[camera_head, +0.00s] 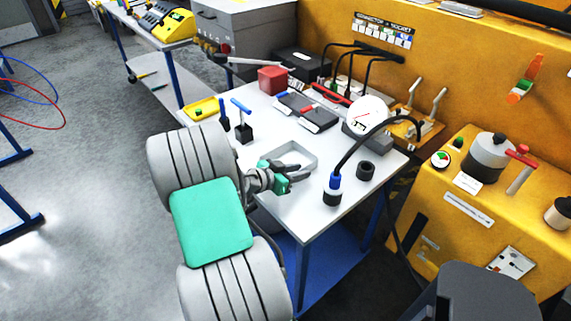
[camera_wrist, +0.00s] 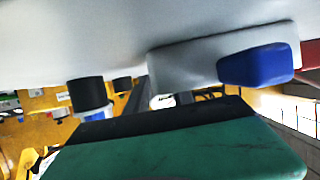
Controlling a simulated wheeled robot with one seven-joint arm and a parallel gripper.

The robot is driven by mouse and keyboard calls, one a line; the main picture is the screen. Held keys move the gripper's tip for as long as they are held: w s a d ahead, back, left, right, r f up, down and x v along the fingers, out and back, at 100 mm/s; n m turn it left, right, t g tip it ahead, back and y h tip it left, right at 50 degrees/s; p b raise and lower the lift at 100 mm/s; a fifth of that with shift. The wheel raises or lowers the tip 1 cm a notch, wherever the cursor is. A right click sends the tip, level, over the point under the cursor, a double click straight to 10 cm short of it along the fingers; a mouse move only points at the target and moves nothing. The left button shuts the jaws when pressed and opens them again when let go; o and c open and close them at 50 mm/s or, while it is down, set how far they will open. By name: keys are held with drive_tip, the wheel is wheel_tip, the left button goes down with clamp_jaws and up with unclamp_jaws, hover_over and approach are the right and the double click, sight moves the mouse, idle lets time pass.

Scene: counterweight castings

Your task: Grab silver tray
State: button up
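The silver tray (camera_head: 311,153), a shallow grey rectangle with a raised rim, lies on the white table (camera_head: 340,195) in the head view. My gripper (camera_head: 297,174), with green pads and dark grey fingers, is at the tray's near edge and covers part of it. Its fingers look apart, with nothing clearly between them. Whether they touch the tray cannot be told. In the wrist view, a large green pad of my gripper fills the bottom. A light grey block-like shape (camera_wrist: 190,65) beyond it may be the tray.
A blue-topped black cylinder (camera_head: 333,190) and black ring (camera_head: 365,171) stand right of the tray. A blue-handled tool (camera_head: 242,125) on a black block, a yellow tray (camera_head: 201,109), dark boxes (camera_head: 307,111) and a red box (camera_head: 272,79) lie behind. A yellow machine (camera_head: 490,220) borders the right.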

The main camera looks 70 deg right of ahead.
drive_tip(key=shift+s, duration=0.1)
drive_tip(key=shift+c, duration=0.3)
clamp_jaws()
drive_tip(key=shift+d, duration=0.1)
idle(0.9)
